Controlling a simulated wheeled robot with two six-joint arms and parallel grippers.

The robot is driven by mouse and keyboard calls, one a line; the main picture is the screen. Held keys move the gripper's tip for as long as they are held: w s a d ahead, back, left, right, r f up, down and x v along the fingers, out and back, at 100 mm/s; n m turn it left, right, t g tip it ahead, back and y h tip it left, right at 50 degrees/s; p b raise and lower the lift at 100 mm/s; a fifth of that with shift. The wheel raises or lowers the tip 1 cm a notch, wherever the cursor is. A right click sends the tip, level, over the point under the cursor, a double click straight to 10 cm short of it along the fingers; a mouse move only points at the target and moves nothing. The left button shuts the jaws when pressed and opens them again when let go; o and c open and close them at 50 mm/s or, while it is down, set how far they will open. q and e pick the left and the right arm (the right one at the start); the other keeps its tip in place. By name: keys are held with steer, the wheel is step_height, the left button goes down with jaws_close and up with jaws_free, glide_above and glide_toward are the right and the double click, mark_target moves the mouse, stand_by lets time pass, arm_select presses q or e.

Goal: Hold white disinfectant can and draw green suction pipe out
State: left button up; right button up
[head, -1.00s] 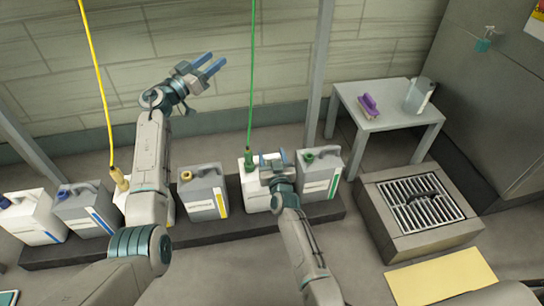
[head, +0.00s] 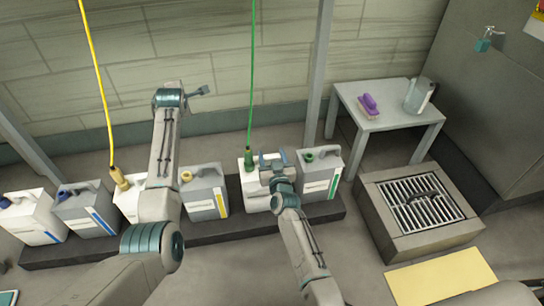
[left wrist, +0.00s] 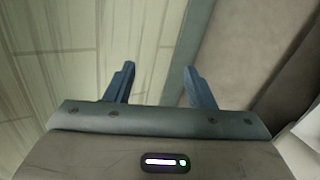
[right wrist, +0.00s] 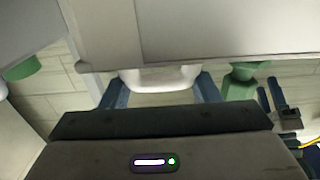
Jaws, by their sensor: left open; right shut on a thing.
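The white disinfectant can (head: 256,194) stands upright on the dark plinth, with a green-fitted suction pipe (head: 249,156) in its top opening and a green hose rising from it. My right gripper (head: 273,160) is shut on the can's white handle (right wrist: 160,78), which shows between its fingers in the right wrist view. The pipe's green fitting (right wrist: 240,82) is beside the handle there. My left gripper (head: 203,91) is open and empty, up and left of the pipe, apart from it. Its spread fingers (left wrist: 160,88) show wall and floor beyond. The pipe's lower end is hidden.
A grey can with a green cap (head: 320,180) stands just right of the white can. A grey can with a yellow cap (head: 206,192) stands to its left. A yellow hose (head: 100,90) hangs farther left. A small table (head: 375,122) and floor grate (head: 420,205) are at the right.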

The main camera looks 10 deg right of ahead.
arm_select(q)
steer(key=s+d+f+g+h, duration=0.4)
steer(key=s+d+f+g, duration=0.1)
steer(key=s+d+g, duration=0.15)
steer(key=m+g+h, duration=0.1)
steer(key=g+h, duration=0.2)
steer(key=g, duration=0.2)
glide_toward(246, 153)
step_height(246, 153, down, 2)
steer(key=w, duration=0.1)
steer(key=shift+x, duration=4.75)
steer(key=shift+d+r, duration=0.15)
steer(key=shift+d, duration=0.05)
jaws_close()
step_height(246, 153, up, 22)
